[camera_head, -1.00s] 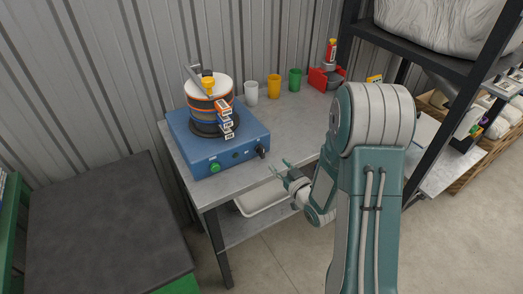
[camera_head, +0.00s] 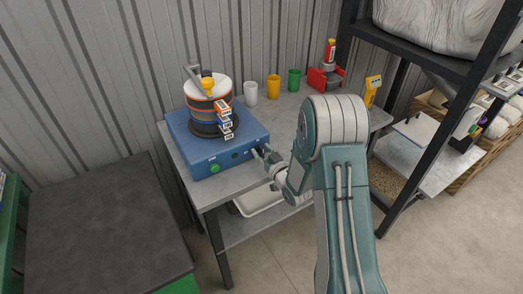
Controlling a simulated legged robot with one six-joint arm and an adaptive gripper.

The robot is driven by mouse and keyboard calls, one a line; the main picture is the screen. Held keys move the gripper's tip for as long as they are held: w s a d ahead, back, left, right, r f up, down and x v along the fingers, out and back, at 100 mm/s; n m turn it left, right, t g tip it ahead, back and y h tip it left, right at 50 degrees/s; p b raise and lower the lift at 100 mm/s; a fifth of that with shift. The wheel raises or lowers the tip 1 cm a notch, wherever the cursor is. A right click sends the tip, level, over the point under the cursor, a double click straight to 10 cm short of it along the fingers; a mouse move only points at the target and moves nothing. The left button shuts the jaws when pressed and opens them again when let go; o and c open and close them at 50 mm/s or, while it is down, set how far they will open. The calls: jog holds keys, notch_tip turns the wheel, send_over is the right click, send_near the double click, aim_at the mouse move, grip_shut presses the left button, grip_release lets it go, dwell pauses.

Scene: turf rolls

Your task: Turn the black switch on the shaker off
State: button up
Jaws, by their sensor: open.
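The shaker is a blue box (camera_head: 192,157) on the grey table, with a stack of round sieves (camera_head: 208,104) clamped on top. Its front face has a green knob (camera_head: 214,168) at the left and a small dark control (camera_head: 235,156) in the middle. The black switch stands at the right end of that face and is now mostly hidden by my gripper (camera_head: 263,152). My gripper is open, with its fingertips right at the switch. I cannot tell whether they touch it.
White (camera_head: 251,93), yellow (camera_head: 273,87) and green (camera_head: 294,79) cups stand along the back of the table (camera_head: 292,120). A red holder (camera_head: 322,79) is at the back right. A white tray (camera_head: 258,199) lies on the lower shelf. A dark-topped cabinet (camera_head: 100,225) stands at the left.

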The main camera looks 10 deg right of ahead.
jog(key=shift+w, duration=0.15)
grip_shut()
